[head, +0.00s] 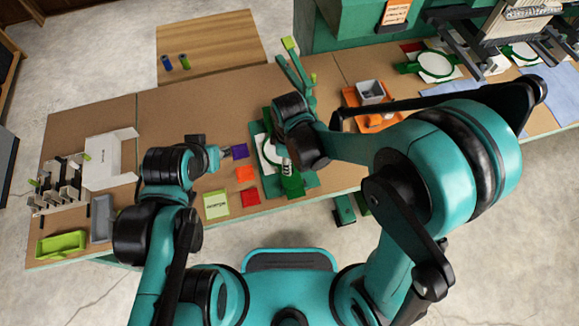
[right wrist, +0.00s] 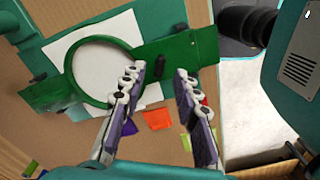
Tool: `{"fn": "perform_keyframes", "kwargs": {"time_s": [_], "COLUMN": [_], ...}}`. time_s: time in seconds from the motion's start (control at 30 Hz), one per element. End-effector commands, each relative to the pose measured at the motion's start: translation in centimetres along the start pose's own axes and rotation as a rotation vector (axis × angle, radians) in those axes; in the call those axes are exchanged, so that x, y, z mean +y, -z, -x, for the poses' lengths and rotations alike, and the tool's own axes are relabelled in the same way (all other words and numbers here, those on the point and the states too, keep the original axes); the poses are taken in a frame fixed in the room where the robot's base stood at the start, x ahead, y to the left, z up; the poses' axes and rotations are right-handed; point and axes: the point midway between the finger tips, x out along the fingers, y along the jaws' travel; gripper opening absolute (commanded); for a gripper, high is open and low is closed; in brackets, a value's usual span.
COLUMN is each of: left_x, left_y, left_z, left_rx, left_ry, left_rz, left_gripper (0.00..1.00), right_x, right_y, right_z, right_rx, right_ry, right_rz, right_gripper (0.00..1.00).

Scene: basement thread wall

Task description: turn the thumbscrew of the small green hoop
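The small green hoop (right wrist: 72,77) lies around white cloth (right wrist: 105,72) in the right wrist view. A green bracket (right wrist: 195,48) extends from its right side. A short dark green peg (right wrist: 158,66) stands where bracket and ring meet; I cannot tell for sure that it is the thumbscrew. My right gripper (right wrist: 158,95) is open, its fingers apart over the ring's right edge and bracket, with nothing between them. In the head view my right gripper (head: 287,168) partly hides the hoop (head: 264,150). My left gripper (head: 226,151) is beside a purple square, its opening unclear.
Purple (head: 240,151), orange (head: 245,174) and red (head: 250,197) squares and a yellow-green note (head: 216,204) lie left of the hoop. An orange tray (head: 372,122) stands to its right.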

Motion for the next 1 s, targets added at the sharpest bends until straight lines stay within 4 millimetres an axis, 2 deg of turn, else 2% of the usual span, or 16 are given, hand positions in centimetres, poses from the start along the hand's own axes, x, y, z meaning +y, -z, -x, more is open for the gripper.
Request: {"fn": "perform_keyframes", "kwargs": {"time_s": [0.03, 0.2, 0.5, 0.53, 0.63, 1.0], "left_x": [0.0, 0.0, 0.0, 0.0, 0.0, 0.0], "left_y": [-0.3, -0.6, -0.5, -0.5, -0.5, -0.6], "left_z": [-0.4, -0.8, -0.8, -0.8, -0.8, -0.8], "left_rx": [0.000, 0.000, 0.000, 0.000, 0.000, 0.000], "left_ry": [0.000, 0.000, 0.000, 0.000, 0.000, 0.000], "left_rz": [0.000, 0.000, 0.000, 0.000, 0.000, 0.000], "left_gripper": [0.34, 0.34, 0.34, 0.34, 0.34, 0.34], "right_x": [0.0, 0.0, 0.0, 0.0, 0.0, 0.0], "right_y": [0.0, 0.0, 0.0, 0.0, 0.0, 0.0], "right_z": [-1.0, -2.5, -2.6, -2.6, -2.6, -2.6], "right_rx": [0.000, 0.000, 0.001, 0.001, 0.001, 0.001], "right_ry": [0.000, 0.000, -0.001, -0.001, -0.001, -0.001], "right_rz": [-0.001, -0.001, -0.002, -0.002, -0.002, -0.019], "right_gripper": [0.31, 0.31, 0.31, 0.26, 0.00, 0.00]}}
